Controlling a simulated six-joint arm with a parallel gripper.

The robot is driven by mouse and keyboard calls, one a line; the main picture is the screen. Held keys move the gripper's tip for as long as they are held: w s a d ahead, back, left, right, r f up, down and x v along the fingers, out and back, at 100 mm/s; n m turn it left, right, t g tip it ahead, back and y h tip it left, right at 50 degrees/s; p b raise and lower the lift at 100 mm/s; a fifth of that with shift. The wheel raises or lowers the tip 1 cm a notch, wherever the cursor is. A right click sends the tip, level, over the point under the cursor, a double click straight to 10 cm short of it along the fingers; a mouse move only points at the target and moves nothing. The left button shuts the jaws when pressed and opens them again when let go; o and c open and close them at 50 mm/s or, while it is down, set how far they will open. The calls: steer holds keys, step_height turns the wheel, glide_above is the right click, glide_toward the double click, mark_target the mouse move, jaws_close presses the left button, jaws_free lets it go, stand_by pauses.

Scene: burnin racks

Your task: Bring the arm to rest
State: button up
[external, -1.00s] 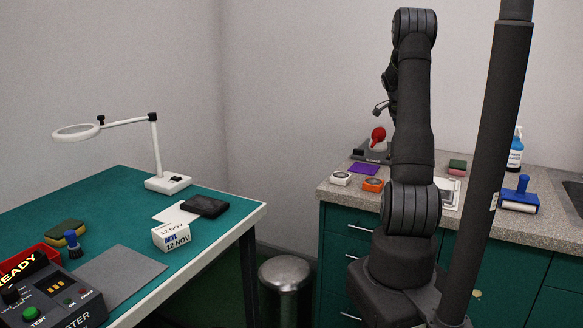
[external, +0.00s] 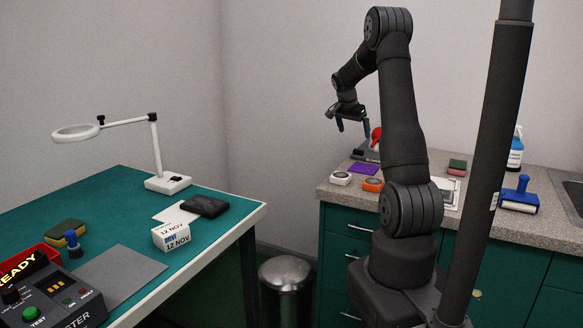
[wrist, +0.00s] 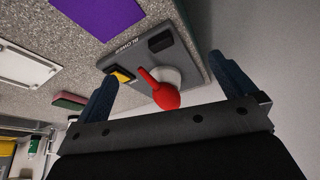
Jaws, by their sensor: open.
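My gripper (external: 353,128) is open and empty, fingers pointing down, held in the air above the back left part of the grey counter (external: 447,181). In the wrist view, my gripper's two blue fingertips (wrist: 168,84) stand wide apart. A red blower bulb (wrist: 166,96) shows between them, sitting on a grey holder (wrist: 185,55) marked BLOWER. In the external view the red bulb (external: 376,138) is just right of the fingers and partly hidden by my arm. I cannot tell the exact height of the fingers above it.
A purple pad (external: 363,169), a white-cased item (external: 341,178) and an orange-cased item (external: 373,184) lie on the counter. A blue roller (external: 519,196) and spray bottle (external: 515,150) stand right. The green bench (external: 112,203) holds a magnifier lamp (external: 156,150). A metal bin (external: 285,275) stands between.

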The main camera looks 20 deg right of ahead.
steer(key=w+a+n+t, duration=0.1)
steer(key=w+a+n, duration=0.1)
steer(key=a, duration=0.8)
steer(key=shift+w+a+n+y, duration=0.2)
steer(key=shift+w+n+y, duration=0.1)
steer(key=shift+n, duration=0.2)
steer(key=shift+f, duration=0.1)
